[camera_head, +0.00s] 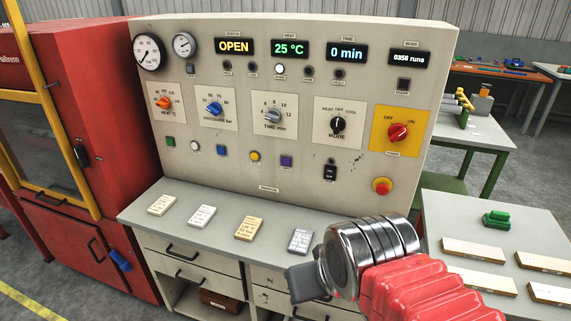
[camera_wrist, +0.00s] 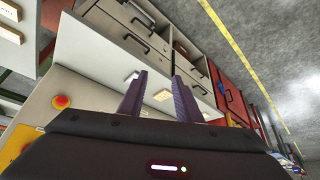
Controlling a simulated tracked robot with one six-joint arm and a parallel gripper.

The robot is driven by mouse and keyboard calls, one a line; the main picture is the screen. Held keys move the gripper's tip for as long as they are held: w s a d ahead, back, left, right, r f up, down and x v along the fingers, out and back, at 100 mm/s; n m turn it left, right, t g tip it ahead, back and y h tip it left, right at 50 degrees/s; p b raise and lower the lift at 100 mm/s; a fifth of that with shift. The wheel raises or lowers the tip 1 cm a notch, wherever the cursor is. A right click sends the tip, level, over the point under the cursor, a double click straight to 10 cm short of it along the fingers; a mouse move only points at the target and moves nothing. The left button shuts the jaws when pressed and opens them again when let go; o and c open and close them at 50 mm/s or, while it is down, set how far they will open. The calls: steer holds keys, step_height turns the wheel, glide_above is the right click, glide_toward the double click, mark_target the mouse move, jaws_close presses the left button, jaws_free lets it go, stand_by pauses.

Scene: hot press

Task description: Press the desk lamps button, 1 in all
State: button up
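The control panel carries a row of small buttons: a green button (camera_head: 171,142), a white button (camera_head: 195,146), a blue button (camera_head: 221,150), a yellow button (camera_head: 255,156) and a purple button (camera_head: 286,161). Their labels are too small to read, so I cannot tell which is for the desk lamps. My gripper (camera_head: 302,280) is low in front of the desk, apart from the panel and below the buttons. In the wrist view my gripper's two dark fingers (camera_wrist: 162,75) stand apart with nothing between them.
The panel also has dials, displays, a black rocker switch (camera_head: 330,170) and a red stop button (camera_head: 382,186). Several small cards lie on the desk ledge (camera_head: 178,232) below. A red press (camera_head: 95,100) stands left. A grey table (camera_head: 480,215) with wooden bars stands right.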

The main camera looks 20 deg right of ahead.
jaws_close()
stand_by(1.5)
